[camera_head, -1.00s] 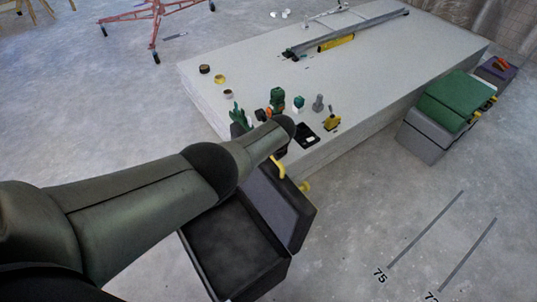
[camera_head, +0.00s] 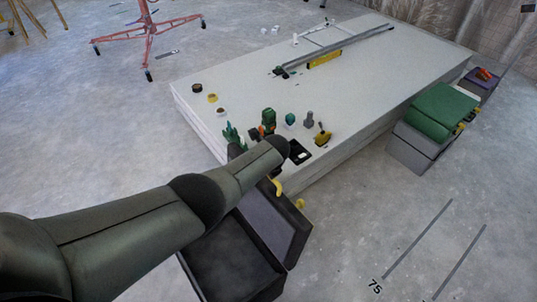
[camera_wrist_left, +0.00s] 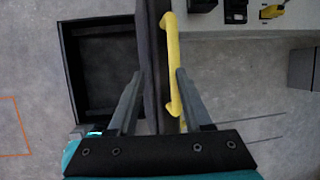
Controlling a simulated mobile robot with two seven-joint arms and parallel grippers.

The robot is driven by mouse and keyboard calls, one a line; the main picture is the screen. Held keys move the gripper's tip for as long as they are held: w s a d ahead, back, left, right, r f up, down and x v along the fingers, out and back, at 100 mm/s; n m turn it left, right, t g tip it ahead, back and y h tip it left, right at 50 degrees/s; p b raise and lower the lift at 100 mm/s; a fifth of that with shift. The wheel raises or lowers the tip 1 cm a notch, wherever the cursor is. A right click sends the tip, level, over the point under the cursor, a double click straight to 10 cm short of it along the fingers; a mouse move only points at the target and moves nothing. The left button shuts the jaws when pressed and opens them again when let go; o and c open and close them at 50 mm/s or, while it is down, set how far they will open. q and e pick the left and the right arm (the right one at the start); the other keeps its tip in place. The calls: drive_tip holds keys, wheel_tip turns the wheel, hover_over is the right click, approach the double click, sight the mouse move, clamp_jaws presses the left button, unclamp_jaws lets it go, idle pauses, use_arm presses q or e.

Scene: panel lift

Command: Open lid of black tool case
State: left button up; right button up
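The black tool case (camera_head: 228,262) stands on the floor in front of the white panel stack. Its lid (camera_head: 275,225) is raised, and the dark inside shows. In the left wrist view the lid (camera_wrist_left: 149,60) appears nearly edge-on, with the yellow handle (camera_wrist_left: 173,65) on its right side and the open case body (camera_wrist_left: 85,112) to the left. My left gripper (camera_wrist_left: 158,75) has its fingers apart, one on each side of the lid and handle; firm contact is not clear. My right gripper is not in view.
The white panel stack (camera_head: 235,75) lies behind the case, with small tools along its near edge and a yellow level (camera_head: 325,59) farther back. A grey box with a green cover (camera_head: 440,112) stands right. A red stand (camera_head: 147,40) is at upper left.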

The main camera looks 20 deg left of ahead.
use_arm(q)
drive_tip(key=p+v, duration=0.7)
drive_tip(key=v, duration=0.4)
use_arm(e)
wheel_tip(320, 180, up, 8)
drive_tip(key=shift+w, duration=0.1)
use_arm(q)
drive_tip(key=s+a+f+n+g+h+b, duration=0.15)
drive_tip(key=s+f+n, duration=0.35)
drive_tip(key=s+f, duration=0.55)
drive_tip(key=s+a+f+n+h+b, duration=0.1)
drive_tip(key=s+f+n+b, duration=0.2)
drive_tip(key=s+f+n, duration=0.7)
drive_tip(key=s+a+f+n+b, duration=0.1)
drive_tip(key=s+f+n, duration=0.1)
drive_tip(key=s+f, duration=0.3)
drive_tip(key=s+a+f+n+g+b, duration=0.1)
drive_tip(key=s+f, duration=0.4)
drive_tip(key=s, duration=0.7)
drive_tip(key=s+a+f+n+b, duration=0.1)
drive_tip(key=s+f+n+b, duration=0.2)
drive_tip(key=s, duration=0.5)
wheel_tip(320, 180, down, 2)
drive_tip(key=shift+s+a+f+n, duration=0.25)
drive_tip(key=shift+a+n, duration=0.1)
drive_tip(key=shift+n, duration=0.55)
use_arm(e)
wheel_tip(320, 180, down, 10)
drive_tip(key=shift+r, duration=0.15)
